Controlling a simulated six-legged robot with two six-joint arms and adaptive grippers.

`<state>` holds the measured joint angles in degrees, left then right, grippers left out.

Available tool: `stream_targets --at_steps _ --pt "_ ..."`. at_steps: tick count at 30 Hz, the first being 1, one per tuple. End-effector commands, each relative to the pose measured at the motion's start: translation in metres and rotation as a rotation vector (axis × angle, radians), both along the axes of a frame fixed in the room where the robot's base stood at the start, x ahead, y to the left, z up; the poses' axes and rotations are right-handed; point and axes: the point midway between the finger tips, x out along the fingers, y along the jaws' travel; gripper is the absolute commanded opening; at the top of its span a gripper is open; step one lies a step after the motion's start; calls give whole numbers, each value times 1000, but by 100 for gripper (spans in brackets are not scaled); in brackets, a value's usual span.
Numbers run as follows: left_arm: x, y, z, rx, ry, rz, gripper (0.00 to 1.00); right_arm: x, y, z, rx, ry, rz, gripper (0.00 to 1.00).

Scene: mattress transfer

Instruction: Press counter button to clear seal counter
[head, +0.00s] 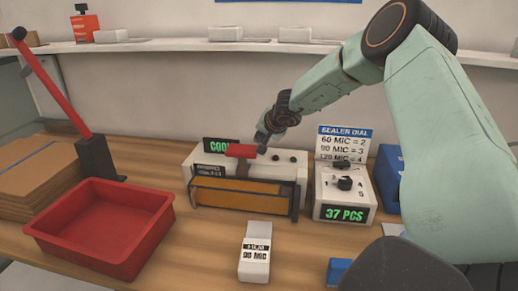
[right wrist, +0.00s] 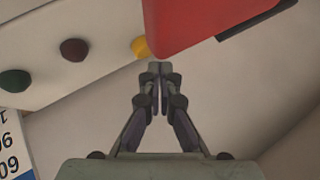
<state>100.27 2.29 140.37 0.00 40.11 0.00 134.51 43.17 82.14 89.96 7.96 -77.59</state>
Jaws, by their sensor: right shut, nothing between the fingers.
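The sealer (head: 249,190) is a white machine with an orange-brown front, a red handle (head: 241,151) and a green display reading "COOL" (head: 220,145). My right gripper (head: 262,146) is shut and empty over the sealer, beside the red handle. In the right wrist view its fingertips (right wrist: 160,68) point close to a yellow button (right wrist: 140,47), partly hidden by the red handle (right wrist: 195,22); contact cannot be told. A dark red button (right wrist: 74,49) and a green button (right wrist: 14,80) sit farther left. A counter display (head: 345,213) reads "37 PCS". My left gripper is out of view.
The dial box (head: 330,187) stands right of the sealer, with a sign (head: 343,143) behind it. A red tray (head: 100,225), a cardboard stack (head: 40,175) and a red lever (head: 52,80) are at left. A white packet (head: 255,255) lies in front.

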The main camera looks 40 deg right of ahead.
Motion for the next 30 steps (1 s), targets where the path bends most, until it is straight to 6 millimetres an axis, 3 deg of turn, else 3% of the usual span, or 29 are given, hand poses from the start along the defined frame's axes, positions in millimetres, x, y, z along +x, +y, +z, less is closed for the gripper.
stream_targets --at_steps 30 --pt "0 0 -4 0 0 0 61 0 0 -10 0 0 0 0"
